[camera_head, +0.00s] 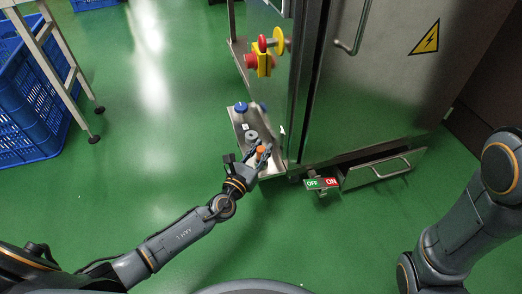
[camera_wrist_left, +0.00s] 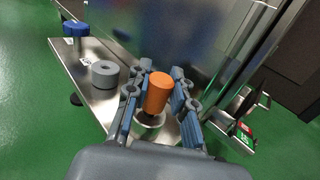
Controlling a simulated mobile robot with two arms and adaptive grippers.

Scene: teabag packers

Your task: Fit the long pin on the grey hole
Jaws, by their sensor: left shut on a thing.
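My left gripper (camera_head: 262,155) is shut on an orange cylindrical pin (camera_wrist_left: 158,92), over the near end of a narrow metal shelf (camera_wrist_left: 83,80). The pin looks upright or slightly tilted; its lower end is partly hidden by the fingers. Beneath it in the left wrist view is a pale round ring (camera_wrist_left: 150,121); I cannot tell whether the pin touches it. A grey cylinder with a hole in its top (camera_wrist_left: 105,73) stands on the shelf to the left of the pin, apart from the gripper. My right gripper is out of view; only the right arm shows.
A blue-topped piece (camera_wrist_left: 76,30) stands at the shelf's far end. A steel cabinet (camera_head: 375,90) rises right beside the shelf. An open drawer (camera_head: 385,170) and an OFF/ON sign (camera_head: 322,183) are at right. Green floor lies clear on the left; blue crates (camera_head: 25,110) stand farther left.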

